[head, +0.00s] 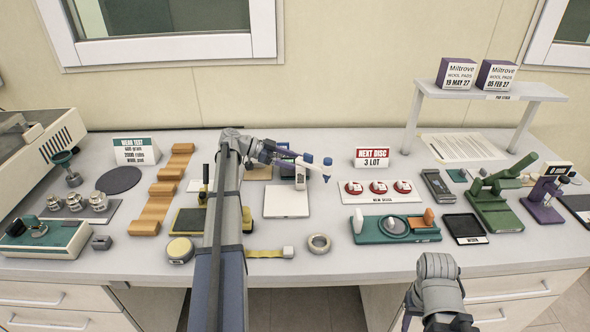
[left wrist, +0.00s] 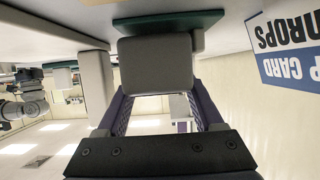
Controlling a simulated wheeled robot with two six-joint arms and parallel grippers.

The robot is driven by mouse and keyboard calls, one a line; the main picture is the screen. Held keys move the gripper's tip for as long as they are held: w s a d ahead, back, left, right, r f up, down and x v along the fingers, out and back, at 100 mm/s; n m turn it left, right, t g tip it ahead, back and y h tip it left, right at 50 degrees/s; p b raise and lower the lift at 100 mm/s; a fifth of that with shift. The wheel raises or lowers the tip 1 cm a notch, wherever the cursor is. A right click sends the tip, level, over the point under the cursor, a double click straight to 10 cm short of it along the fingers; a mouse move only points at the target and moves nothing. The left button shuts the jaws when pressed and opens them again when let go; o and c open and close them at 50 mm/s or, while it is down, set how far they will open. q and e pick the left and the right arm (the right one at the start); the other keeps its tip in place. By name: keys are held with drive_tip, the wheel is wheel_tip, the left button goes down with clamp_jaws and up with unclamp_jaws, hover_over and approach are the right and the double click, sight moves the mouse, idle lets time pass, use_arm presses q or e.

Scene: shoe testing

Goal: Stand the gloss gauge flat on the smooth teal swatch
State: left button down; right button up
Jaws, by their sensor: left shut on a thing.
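My left gripper (left wrist: 160,95) is shut on a grey block with rounded edges, which I take to be the gloss gauge (left wrist: 155,65). Its two purple fingers press on the block's sides. A dark teal slab (left wrist: 210,22), likely the smooth teal swatch, shows right beside the block in the left wrist view; I cannot tell whether they touch. In the head view the left gripper (head: 303,161) is over the back middle of the table, with the pale gauge (head: 300,180) below its fingers. The swatch is not clear there. My right gripper is out of view; only its arm shows.
A blue-and-white card (left wrist: 285,45) is close to the left gripper. A white plate (head: 286,203) lies in front. The NEXT DISC sign (head: 372,157) and a disc tray (head: 381,198) are to the right.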

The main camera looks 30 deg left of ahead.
use_arm(q)
drive_tip(key=shift+f, duration=0.2)
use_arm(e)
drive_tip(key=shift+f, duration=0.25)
use_arm(q)
drive_tip(key=shift+f, duration=0.2)
drive_tip(key=shift+c, duration=0.2)
unclamp_jaws()
drive_tip(key=shift+s+a+r+p, duration=0.1)
drive_tip(key=shift+a+r+p, duration=0.1)
drive_tip(key=shift+r+p, duration=0.15)
drive_tip(key=p+v, duration=0.4)
drive_tip(key=v, duration=0.6)
drive_tip(key=shift+a+r, duration=0.1)
drive_tip(key=shift+r, duration=0.05)
drive_tip(key=shift+s+a+r, duration=0.15)
drive_tip(key=shift+s+a, duration=0.25)
drive_tip(key=shift+a, duration=0.05)
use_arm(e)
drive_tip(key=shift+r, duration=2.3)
